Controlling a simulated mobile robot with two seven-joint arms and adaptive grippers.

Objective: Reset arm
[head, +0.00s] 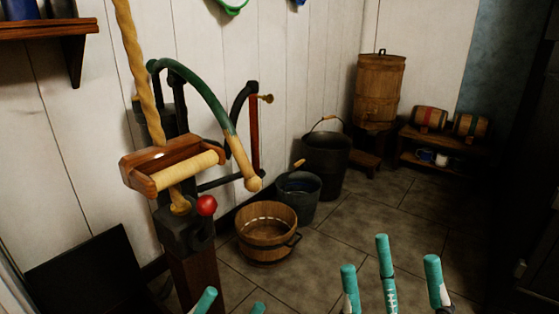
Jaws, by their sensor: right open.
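My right gripper (392,280) shows at the bottom, right of centre. Its teal-tipped fingers point up and stand apart, with nothing between them. Teal fingertips of my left gripper (231,304) just show at the bottom edge, left of centre. The rest of it is out of frame, so I cannot tell its opening. A pump-like device (185,226) stands at the left, with a wooden roller handle (187,172), a curved green lever (205,95) ending in a pale wooden grip, and a red knob (206,205). Both grippers appear clear of it.
A wooden tub (266,233), a small metal bucket (300,197) and a larger dark bucket (326,165) line the wall. Behind are a barrel (379,90) and a low shelf (440,144) with two small casks. A wall shelf (45,29) is upper left. Floor right of centre is clear.

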